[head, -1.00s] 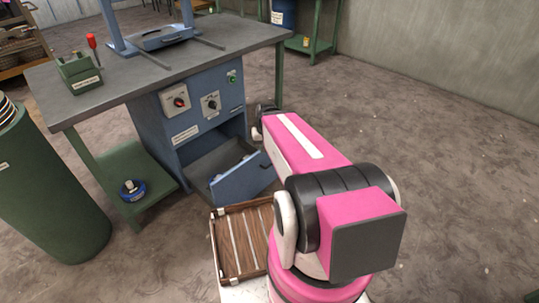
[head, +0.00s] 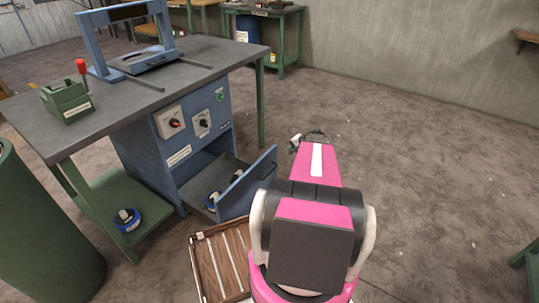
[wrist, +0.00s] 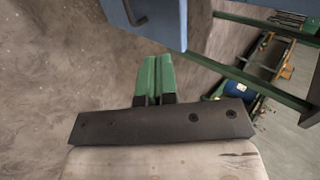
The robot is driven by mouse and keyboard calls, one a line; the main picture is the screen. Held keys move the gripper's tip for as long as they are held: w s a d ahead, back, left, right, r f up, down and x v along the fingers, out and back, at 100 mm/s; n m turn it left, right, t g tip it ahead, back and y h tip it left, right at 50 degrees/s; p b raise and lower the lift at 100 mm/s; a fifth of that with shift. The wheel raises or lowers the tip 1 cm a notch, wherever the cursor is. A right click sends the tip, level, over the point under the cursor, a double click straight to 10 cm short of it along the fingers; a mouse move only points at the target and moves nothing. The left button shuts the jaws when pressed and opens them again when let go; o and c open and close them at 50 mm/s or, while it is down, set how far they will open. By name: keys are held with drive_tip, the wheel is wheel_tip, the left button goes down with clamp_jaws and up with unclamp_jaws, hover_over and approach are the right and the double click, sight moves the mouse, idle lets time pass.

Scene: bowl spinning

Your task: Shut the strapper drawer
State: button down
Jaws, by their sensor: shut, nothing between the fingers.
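The strapper drawer (head: 250,188) is pulled open at the bottom of the blue cabinet (head: 150,145). Its blue front stands out toward my arm, with a dark handle, and blue round items lie inside. In the wrist view the blue panel with a dark handle (wrist: 165,18) shows at the top, ahead of the fingers. My gripper (wrist: 152,75) is shut and empty, its green fingertips together. In the head view my gripper (head: 309,137) is to the right of the drawer front, apart from it in the picture; the exact gap cannot be told.
A wooden crate (head: 196,262) sits low in front of the drawer. A green bin (head: 40,240) stands at the left. The grey bench top (head: 125,100) carries the blue strapper frame (head: 150,62) and a green box (head: 66,100). The floor at the right is largely clear.

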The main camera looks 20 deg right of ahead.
drive_tip(key=d, duration=0.1)
approach(270, 153)
drive_tip(key=shift+m, duration=0.3)
drive_tip(key=x, duration=0.6)
drive_tip(key=shift+s+d+f, duration=0.25)
drive_tip(key=shift+f, duration=0.15)
drive_tip(key=shift+w+a, duration=0.3)
drive_tip(key=shift+w, duration=0.1)
drive_tip(key=w+a, duration=0.9)
drive_tip(key=w, duration=0.4)
drive_tip(key=w+a, duration=0.8)
drive_tip(key=w, duration=0.6)
drive_tip(key=shift+a, duration=0.35)
